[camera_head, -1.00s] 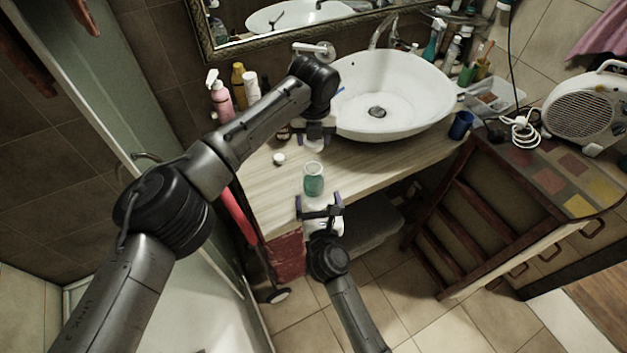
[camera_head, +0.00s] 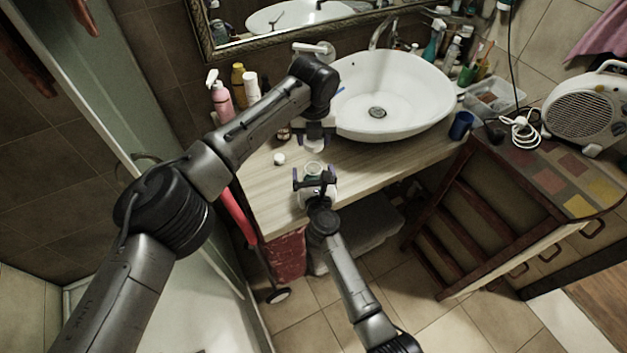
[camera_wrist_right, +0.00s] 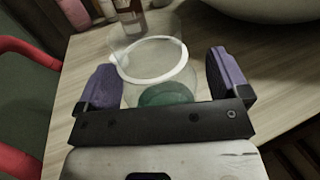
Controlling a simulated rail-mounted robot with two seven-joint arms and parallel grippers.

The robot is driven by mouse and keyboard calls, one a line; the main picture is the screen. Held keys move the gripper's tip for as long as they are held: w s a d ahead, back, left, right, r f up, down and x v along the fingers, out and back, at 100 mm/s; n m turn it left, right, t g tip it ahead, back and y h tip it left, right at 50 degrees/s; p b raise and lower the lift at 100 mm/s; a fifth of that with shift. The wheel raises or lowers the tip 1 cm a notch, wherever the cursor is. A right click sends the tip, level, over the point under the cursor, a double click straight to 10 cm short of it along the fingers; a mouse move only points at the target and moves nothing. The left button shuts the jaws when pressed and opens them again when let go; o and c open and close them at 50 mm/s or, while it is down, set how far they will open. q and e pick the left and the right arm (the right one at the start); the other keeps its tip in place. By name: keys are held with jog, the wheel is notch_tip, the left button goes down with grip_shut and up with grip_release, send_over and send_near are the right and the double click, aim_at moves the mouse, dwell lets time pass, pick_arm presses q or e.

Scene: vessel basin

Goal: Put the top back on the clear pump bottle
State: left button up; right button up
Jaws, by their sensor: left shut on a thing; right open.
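The clear pump bottle (camera_head: 313,168) stands on the wooden counter near its front edge, with green liquid low inside. In the right wrist view the clear bottle (camera_wrist_right: 165,94) shows a white ring and the green liquid. My right gripper (camera_head: 314,178) is open, with its purple-padded fingers on either side of the bottle; I cannot tell if they touch it. My left gripper (camera_head: 315,134) is above and behind the bottle, shut on a white piece (camera_head: 314,146) that looks like the top. Its upper part is hidden by the gripper.
A small white cap (camera_head: 279,158) lies on the counter left of the bottle. A white basin (camera_head: 395,100) stands behind to the right. A pink bottle (camera_head: 220,100) and others stand at the back left. A blue cup (camera_head: 461,125) is at the right. The counter (camera_head: 375,165) right of the bottle is clear.

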aim_at(314, 158)
jog(key=c, duration=1.3)
pick_arm(q)
jog(key=shift+f, duration=2.55)
pick_arm(e)
jog(key=shift+c, duration=0.2)
pick_arm(q)
jog(key=shift+f, duration=0.1)
jog(key=shift+f, duration=0.75)
jog(key=shift+f, duration=0.6)
pick_arm(e)
grip_shut()
pick_arm(q)
jog(key=m, duration=0.6)
jog(key=shift+h, duration=0.4)
